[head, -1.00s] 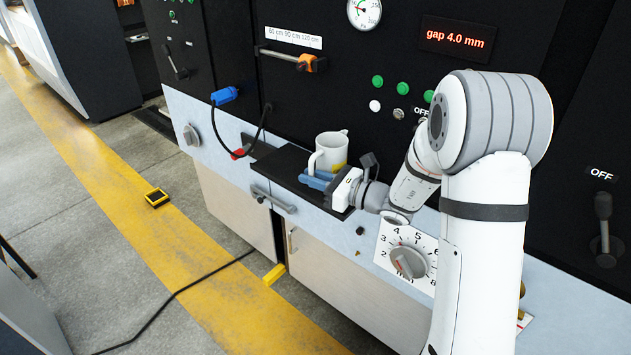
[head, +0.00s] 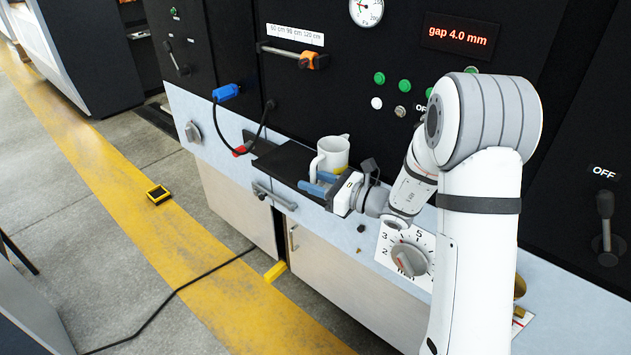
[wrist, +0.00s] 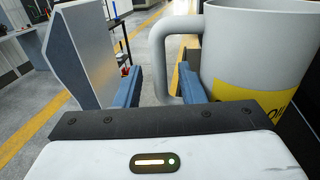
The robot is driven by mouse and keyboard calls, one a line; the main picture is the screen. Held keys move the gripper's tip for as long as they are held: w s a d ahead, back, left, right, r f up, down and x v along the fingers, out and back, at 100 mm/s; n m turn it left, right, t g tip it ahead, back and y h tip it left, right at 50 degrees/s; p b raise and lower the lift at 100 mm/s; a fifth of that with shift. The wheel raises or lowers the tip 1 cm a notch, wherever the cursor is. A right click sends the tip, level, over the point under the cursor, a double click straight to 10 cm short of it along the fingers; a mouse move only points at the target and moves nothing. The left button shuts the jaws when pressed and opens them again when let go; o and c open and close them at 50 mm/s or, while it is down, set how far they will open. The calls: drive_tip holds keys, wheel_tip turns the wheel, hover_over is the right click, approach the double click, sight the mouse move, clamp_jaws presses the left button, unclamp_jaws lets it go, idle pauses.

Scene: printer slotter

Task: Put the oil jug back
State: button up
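The oil jug (head: 332,152) is a light grey jug with a yellow label and a side handle. It stands upright on the black shelf (head: 284,166) on the machine's front. In the wrist view the jug (wrist: 255,48) fills the upper right, its label partly cut off. My gripper (head: 319,182) is at the jug's handle side, and its blue fingers are apart. In the wrist view the handle (wrist: 161,62) lies between the open fingers of my gripper (wrist: 160,85), with gaps visible on both sides. The jug's base is partly hidden by the fingers.
A numbered dial (head: 408,259) sits on the panel below my wrist. A grey bar handle (head: 275,196) is below the shelf. A blue plug (head: 226,93) with a black cable hangs left of the shelf. The floor with its yellow stripe (head: 120,190) is mostly clear.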

drive_tip(key=shift+r, duration=0.15)
drive_tip(key=b+v, duration=0.3)
drive_tip(key=v, duration=0.9)
drive_tip(key=s+a+n+g+h, duration=0.2)
drive_tip(key=s+n+g+h, duration=0.15)
drive_tip(key=s+n, duration=0.35)
drive_tip(key=s+a+n+g+h, duration=0.25)
drive_tip(key=s+n+g, duration=0.3)
drive_tip(key=s, duration=0.45)
drive_tip(key=s+d+r+n+t+h, duration=0.1)
drive_tip(key=s+d+n+t+h, duration=0.3)
drive_tip(key=d+n+h, duration=0.6)
drive_tip(key=shift+s+d+r+n, duration=0.2)
drive_tip(key=shift+s+d+n, duration=0.15)
drive_tip(key=shift+s+d, duration=0.65)
